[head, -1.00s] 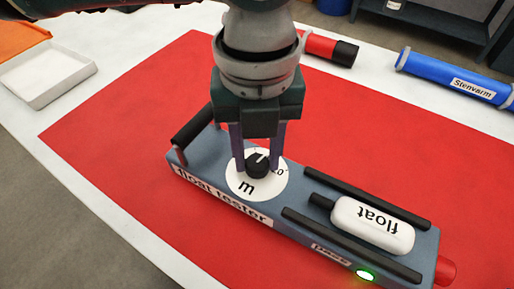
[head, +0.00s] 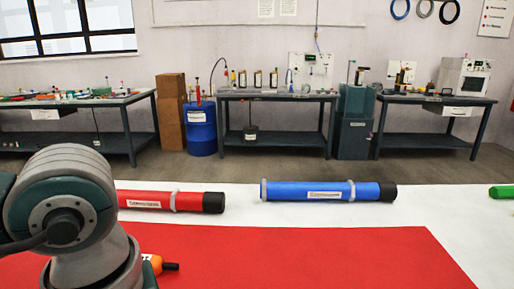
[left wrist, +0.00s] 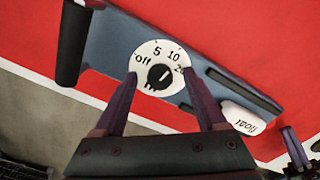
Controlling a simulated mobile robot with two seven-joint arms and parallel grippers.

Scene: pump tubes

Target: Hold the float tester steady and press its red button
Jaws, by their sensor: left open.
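In the left wrist view the grey-blue float tester (left wrist: 110,35) lies on the red mat. Its round white dial, marked off, 5, 10 and 20 with a black knob, faces the camera. A white float (left wrist: 243,118) lies on the tester at right. My left gripper (left wrist: 159,76) is open, its purple fingers on either side of the knob; contact cannot be told. Part of what looks like my right gripper (left wrist: 297,147) shows at the lower right edge; its jaw opening is unclear. The red button is out of view. The head view does not show the tester.
A green object (head: 501,191) lies far right. An orange item (head: 152,263) with a black tip is partly hidden by my arm.

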